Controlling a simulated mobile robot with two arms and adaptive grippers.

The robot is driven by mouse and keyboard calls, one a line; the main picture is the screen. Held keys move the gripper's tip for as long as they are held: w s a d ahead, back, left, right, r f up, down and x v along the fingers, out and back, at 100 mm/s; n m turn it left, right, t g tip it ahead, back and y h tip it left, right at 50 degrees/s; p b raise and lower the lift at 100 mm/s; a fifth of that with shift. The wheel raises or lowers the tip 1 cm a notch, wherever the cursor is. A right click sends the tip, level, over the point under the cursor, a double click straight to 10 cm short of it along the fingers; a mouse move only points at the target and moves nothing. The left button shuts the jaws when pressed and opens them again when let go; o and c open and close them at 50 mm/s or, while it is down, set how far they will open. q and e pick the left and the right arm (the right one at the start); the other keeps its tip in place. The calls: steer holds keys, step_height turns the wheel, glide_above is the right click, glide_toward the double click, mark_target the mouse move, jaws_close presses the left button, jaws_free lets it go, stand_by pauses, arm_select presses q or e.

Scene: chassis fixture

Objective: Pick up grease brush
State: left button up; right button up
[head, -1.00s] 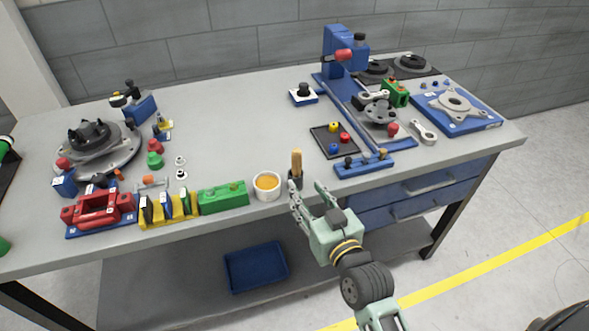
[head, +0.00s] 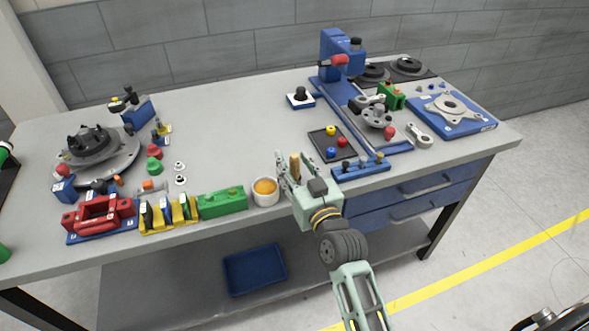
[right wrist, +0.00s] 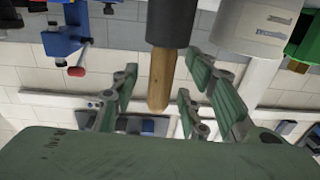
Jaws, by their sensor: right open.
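The grease brush shows its upright wooden handle (head: 295,166) at the front edge of the bench, just right of a white cup of amber grease (head: 265,191). In the right wrist view, which is upside down, the handle (right wrist: 162,80) comes out of a dark holder (right wrist: 172,22). My right gripper (head: 291,173) is at the brush, its fingers open on either side of the handle. In the right wrist view the open fingers (right wrist: 160,88) flank the handle with gaps visible. The brush's lower part is hidden in the holder. My left gripper is not in view.
A green block (head: 222,203) and a yellow rack (head: 168,214) stand left of the cup. A blue strip with small knobs (head: 360,169) and a black tray (head: 331,144) are to the right. The bench middle behind the brush is clear.

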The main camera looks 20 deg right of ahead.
mark_target(296, 156)
jaws_close()
steer(key=shift+s, duration=0.1)
stand_by(0.3)
steer(key=shift+r, duration=0.5)
steer(key=r, duration=0.3)
steer(key=shift+d+r, duration=0.2)
steer(key=shift+r, duration=0.1)
steer(key=s+d+r, duration=0.1)
steer(key=d+r, duration=0.2)
steer(key=d, duration=0.2)
steer(key=s+d+r+b, duration=0.1)
steer(key=d+r, duration=0.2)
steer(key=d, duration=0.3)
steer(key=shift+r, duration=0.25)
steer(key=shift+s+r, duration=0.1)
